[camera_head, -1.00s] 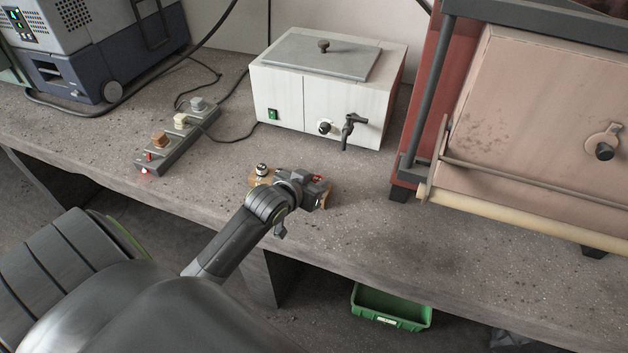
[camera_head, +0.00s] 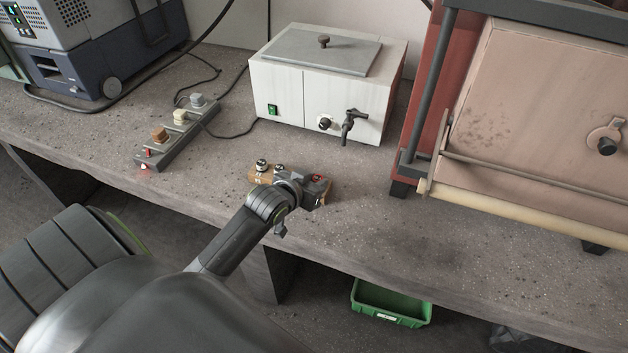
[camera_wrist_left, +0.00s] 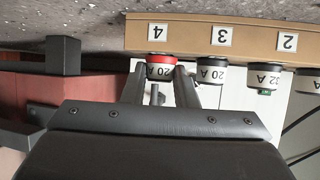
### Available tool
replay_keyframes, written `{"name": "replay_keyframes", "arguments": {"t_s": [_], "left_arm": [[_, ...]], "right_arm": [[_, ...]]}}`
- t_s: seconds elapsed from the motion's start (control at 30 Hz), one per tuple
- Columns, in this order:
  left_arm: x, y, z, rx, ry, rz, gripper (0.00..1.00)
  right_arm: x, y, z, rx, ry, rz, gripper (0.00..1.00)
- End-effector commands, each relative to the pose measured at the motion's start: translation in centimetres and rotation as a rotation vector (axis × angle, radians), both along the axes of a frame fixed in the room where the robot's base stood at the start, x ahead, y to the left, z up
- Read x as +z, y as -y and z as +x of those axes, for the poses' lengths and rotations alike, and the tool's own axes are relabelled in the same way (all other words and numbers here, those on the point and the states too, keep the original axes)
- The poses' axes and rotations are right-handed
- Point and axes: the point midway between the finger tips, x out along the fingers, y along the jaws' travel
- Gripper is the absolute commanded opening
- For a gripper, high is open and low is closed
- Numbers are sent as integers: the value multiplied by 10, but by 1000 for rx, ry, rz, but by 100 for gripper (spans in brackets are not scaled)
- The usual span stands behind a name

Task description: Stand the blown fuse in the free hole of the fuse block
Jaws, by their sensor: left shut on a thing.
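The blown fuse (camera_wrist_left: 160,66) has a red band and a 20 A mark. It sits between the two fingers of my left gripper (camera_wrist_left: 160,88), which is shut on it. In the wrist view the fuse is at the tan fuse block (camera_wrist_left: 190,38), beside label 4, roughly level with the neighbouring fuses. Its lower end is hidden, so I cannot tell how deep it sits. In the head view my left gripper (camera_head: 313,188) covers the block's right part. The block's tan left end (camera_head: 258,179) shows. My right gripper is not in view.
Other fuses stand by label 3 (camera_wrist_left: 209,72) and label 2 (camera_wrist_left: 264,78). A white tank (camera_head: 330,85) with a tap is behind. A red-framed furnace (camera_head: 530,130) is at right, a power strip (camera_head: 180,140) at left. Bench around the block is clear.

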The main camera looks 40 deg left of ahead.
Motion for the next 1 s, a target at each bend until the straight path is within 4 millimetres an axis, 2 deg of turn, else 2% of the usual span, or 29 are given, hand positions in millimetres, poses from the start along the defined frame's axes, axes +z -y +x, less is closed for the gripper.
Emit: {"name": "replay_keyframes", "arguments": {"t_s": [0.03, 0.2, 0.63, 0.73, 1.0], "left_arm": [[0, 0, 0, 0, 0, 0, 30], [0, 0, 0, 0, 0, 0, 51], [0, 0, 0, 0, 0, 0, 51], [8, 0, -14, 0, 0, 1, 51], [36, 2, -65, -1, -1, 2, 51]], "right_arm": [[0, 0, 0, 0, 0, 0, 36], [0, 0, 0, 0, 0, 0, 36], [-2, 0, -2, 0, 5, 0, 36], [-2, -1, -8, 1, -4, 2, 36], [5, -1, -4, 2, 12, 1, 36]]}}
